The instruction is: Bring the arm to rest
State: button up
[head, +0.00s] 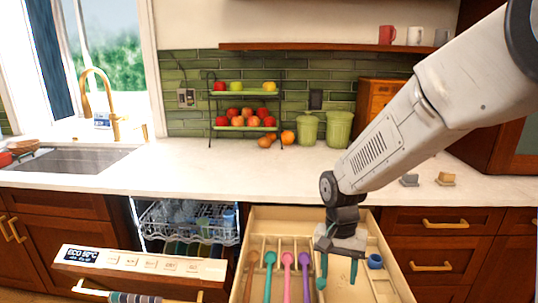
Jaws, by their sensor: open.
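My arm reaches in from the upper right of the head view. My gripper (337,272) points down over the open drawer (253,217), with its two teal fingertips apart and nothing seen between them. Several utensils lie in the drawer to the left of the fingers: a brown one (251,270), a teal one (269,262), a pink one (288,264) and a purple one (305,264). A blue ring-shaped item (375,261) lies to the right of the fingers. The gripper hides part of the drawer; I cannot tell how far above its floor the fingertips are.
The dishwasher door (140,268) is open at left, with a dish rack (180,222) behind it. The counter (220,170) holds a fruit stand (243,107), green canisters (339,129) and a wooden cabinet (376,97). A shelf with mugs (386,35) hangs above.

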jog(key=s+d+r+n+t, duration=0.1)
jog(key=s+d+r+n, duration=0.1)
jog(key=s+d+r, duration=0.3)
jog(key=s+d+r+n+t, duration=0.2)
jog(key=s+d+r, duration=0.2)
jog(key=s+r, duration=0.7)
jog(key=s, duration=0.6)
jog(key=shift+d+r+n, duration=0.15)
jog(key=shift+d+n, duration=0.25)
